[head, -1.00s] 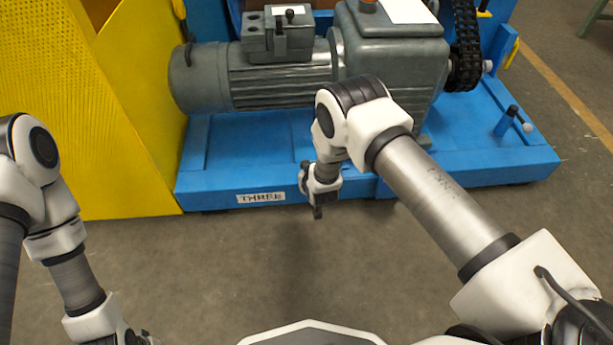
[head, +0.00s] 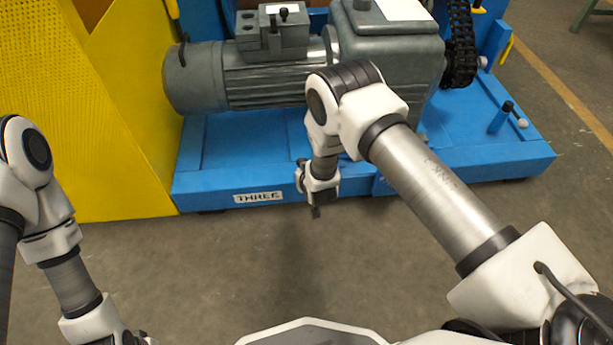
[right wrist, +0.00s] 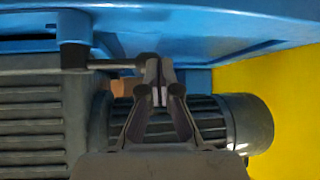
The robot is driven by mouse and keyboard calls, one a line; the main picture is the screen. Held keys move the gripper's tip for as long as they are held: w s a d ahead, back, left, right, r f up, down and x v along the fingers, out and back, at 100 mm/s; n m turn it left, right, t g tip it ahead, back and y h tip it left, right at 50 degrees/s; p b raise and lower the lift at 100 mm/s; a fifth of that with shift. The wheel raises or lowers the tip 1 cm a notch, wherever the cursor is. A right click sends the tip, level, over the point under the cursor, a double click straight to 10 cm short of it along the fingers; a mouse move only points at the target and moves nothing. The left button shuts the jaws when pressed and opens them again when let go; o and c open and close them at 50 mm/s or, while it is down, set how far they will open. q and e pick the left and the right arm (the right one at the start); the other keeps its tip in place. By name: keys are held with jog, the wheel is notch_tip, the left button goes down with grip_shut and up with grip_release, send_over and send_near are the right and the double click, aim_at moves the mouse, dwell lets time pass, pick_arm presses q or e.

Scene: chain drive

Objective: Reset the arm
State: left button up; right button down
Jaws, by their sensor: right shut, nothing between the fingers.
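My right arm (head: 440,195) reaches in from the right over the front of the machine. Its gripper (head: 316,211) points down in front of the blue base, near the "THREE" label (head: 259,197). In the right wrist view the right gripper's fingers (right wrist: 160,78) are together with nothing between them. My left arm (head: 45,215) hangs at the left side of the head view. Its wrist runs off the bottom edge, and its fingers are out of the picture.
A grey motor (head: 235,75) and gearbox (head: 388,50) sit on the blue base (head: 240,142). A black chain (head: 461,45) is at the right. A yellow panel (head: 105,130) stands at the left. The floor (head: 260,270) in front is clear.

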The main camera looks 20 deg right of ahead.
jog(key=v, duration=0.9)
jog(key=s+d+f+m+g, duration=0.1)
jog(key=s+d+f+g, duration=0.15)
jog(key=s, duration=0.35)
jog(key=s+d+f+g, duration=0.1)
jog(key=s+d+f, duration=0.1)
jog(key=s+d, duration=0.3)
jog(key=s+g+p, duration=0.1)
jog(key=s+g, duration=0.5)
jog(key=s, duration=1.4)
notch_tip(320, 180, up, 38)
jog(key=s+n+p, duration=0.1)
jog(key=p, duration=3.7)
jog(key=shift+a, duration=0.3)
jog(key=shift+s+r, duration=0.1)
jog(key=shift+r, duration=0.05)
